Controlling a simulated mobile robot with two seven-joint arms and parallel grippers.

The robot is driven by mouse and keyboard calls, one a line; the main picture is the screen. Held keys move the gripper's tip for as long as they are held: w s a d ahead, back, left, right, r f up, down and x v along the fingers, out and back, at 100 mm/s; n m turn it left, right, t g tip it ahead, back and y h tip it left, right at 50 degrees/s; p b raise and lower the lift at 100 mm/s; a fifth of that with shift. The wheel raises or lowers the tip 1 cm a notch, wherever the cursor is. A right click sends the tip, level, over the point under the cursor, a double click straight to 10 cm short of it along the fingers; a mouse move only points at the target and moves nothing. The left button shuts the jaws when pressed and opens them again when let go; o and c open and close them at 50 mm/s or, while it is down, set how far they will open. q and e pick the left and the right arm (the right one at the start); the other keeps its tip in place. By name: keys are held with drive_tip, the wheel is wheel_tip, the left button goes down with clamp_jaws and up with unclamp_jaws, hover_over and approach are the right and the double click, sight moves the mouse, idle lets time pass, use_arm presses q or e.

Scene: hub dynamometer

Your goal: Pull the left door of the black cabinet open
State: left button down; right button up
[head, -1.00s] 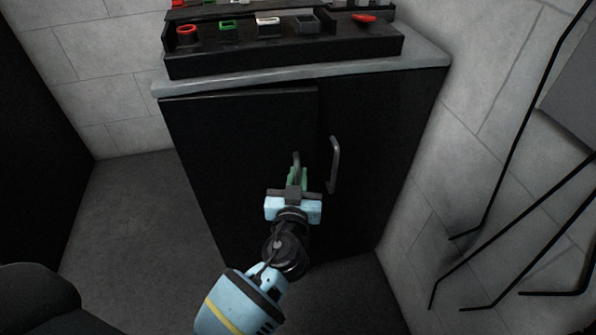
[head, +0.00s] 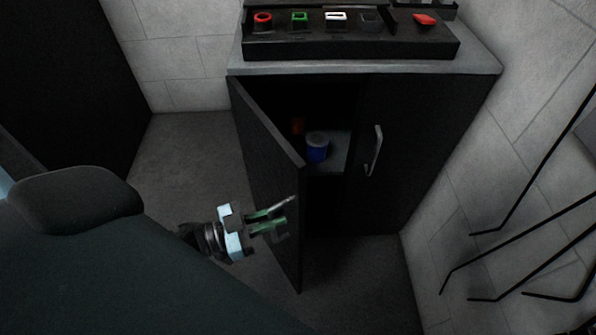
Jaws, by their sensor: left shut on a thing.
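The black cabinet (head: 420,150) stands against the back wall. Its left door (head: 268,150) is swung partway outward, hinged at its left side, with a dark gap between it and the closed right door (head: 400,165). My left gripper (head: 277,217), with green fingers, is shut on the left door's handle (head: 286,203) near the door's free edge. The handle is mostly hidden by the fingers. My right gripper is not in view.
Inside, a blue container (head: 317,147) stands on a shelf, with a dim orange item (head: 298,126) behind it. The right door's handle (head: 375,150) is free. A tool rack (head: 350,45) sits on the cabinet top. Black bars (head: 520,200) are at the right wall.

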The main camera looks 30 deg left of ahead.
use_arm(q)
drive_tip(key=s+a+m+g+h, duration=0.2)
drive_tip(key=s+a+h, duration=0.1)
drive_tip(key=s+a, duration=0.3)
drive_tip(key=shift+a+m+g+p, duration=0.3)
drive_tip(key=shift+a+g+p, duration=0.15)
drive_tip(key=shift+a, duration=0.1)
drive_tip(key=shift+f, duration=0.1)
drive_tip(key=c, duration=1.5)
unclamp_jaws()
drive_tip(key=shift+c, duration=0.2)
drive_tip(key=v, duration=0.7)
drive_tip(key=shift+s+a, duration=0.3)
